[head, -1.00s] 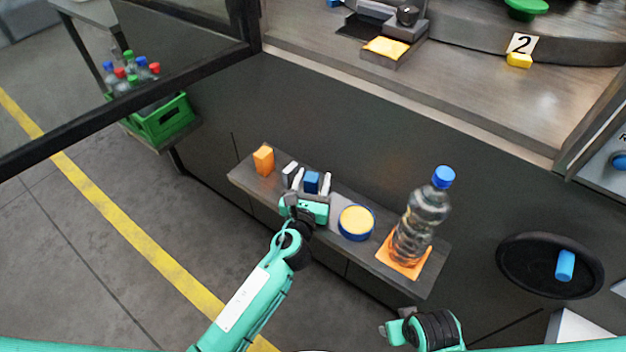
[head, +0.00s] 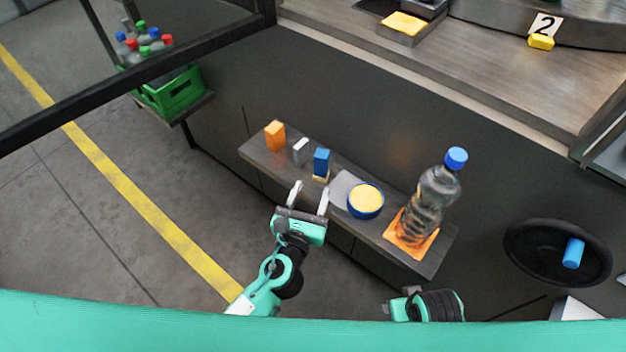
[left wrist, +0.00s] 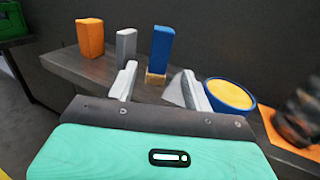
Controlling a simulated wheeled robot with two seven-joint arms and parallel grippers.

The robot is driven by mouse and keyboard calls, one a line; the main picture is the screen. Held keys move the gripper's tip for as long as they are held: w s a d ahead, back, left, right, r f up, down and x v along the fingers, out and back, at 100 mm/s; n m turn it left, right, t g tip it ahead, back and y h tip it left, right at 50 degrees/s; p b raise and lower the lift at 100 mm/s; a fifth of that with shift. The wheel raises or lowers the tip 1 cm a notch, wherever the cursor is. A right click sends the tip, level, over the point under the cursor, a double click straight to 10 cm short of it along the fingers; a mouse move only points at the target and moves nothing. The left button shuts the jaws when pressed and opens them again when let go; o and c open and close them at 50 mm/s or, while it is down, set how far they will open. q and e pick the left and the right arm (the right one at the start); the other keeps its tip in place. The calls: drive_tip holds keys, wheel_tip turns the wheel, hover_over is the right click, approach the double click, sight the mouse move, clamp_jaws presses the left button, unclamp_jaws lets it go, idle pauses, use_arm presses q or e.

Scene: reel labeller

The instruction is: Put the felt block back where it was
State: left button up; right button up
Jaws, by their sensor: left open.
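A blue block (head: 321,161) stands upright on the narrow shelf, with a tan piece (head: 320,178) at its foot. A grey block (head: 300,151) and an orange block (head: 274,135) stand to its left. The frames do not settle which block is the felt one. My left gripper (head: 310,191) is open and empty, in front of the blue block and apart from it. In the left wrist view the blue block (left wrist: 161,50) stands upright beyond the gap between the fingers. My right gripper (head: 402,306) shows only partly at the bottom; its jaws are unclear.
On the shelf (head: 258,155), a blue-rimmed yellow round tin (head: 365,200) and a clear bottle (head: 431,203) on an orange mat (head: 405,240) stand right of the blocks. A black dish (head: 530,255) holds a blue cylinder (head: 573,253). A green crate (head: 172,92) of bottles is far left.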

use_arm(q)
drive_tip(key=s+a+f+n+g+y, duration=0.35)
drive_tip(key=a+f+n, duration=0.3)
drive_tip(key=n, duration=0.45)
drive_tip(key=s+a+f+n+g+y, duration=0.25)
drive_tip(key=a+f+n+g, duration=0.2)
drive_tip(key=a+n, duration=0.5)
drive_tip(key=s+a+f+n+g+h, duration=0.1)
drive_tip(key=s+f+n+g, duration=0.2)
drive_tip(key=s+n, duration=0.3)
drive_tip(key=s+a+f+n+g+h, duration=0.1)
drive_tip(key=s+f+n+g, duration=0.2)
drive_tip(key=s+n, duration=0.4)
drive_tip(key=n, duration=0.3)
drive_tip(key=shift+s+f, duration=0.2)
drive_tip(key=shift+f, duration=0.05)
use_arm(e)
drive_tip(key=shift+r, duration=0.1)
